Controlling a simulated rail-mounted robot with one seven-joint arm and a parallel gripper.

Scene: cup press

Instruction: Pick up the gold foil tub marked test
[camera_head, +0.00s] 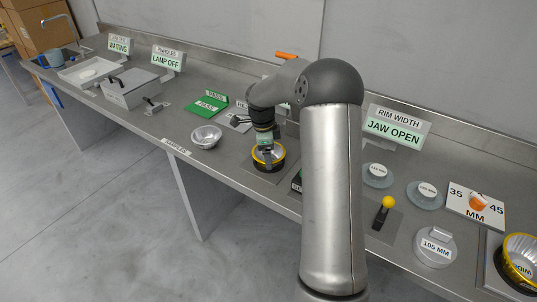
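A gold foil tub (277,155) with a dark and yellow rim sits on the bench, directly under my gripper (266,147). My gripper points down at it, and its fingers overlap the tub in this view. I cannot tell whether the fingers touch it or how far apart they are. No "test" mark is readable on this tub. A second gold tub (520,262) with a dark band stands tilted or open toward me at the far right; its lettering is too small to read surely. A silver foil bowl (206,137) stands to the left of my gripper.
The "RIM WIDTH / JAW OPEN" sign (395,127) stands at the back. Round discs (436,248), a yellow-knobbed lever (388,203) and a 35–45 mm scale (476,206) lie right. A green plate (207,106) and a grey box (131,88) stand left. My arm hides part of the bench.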

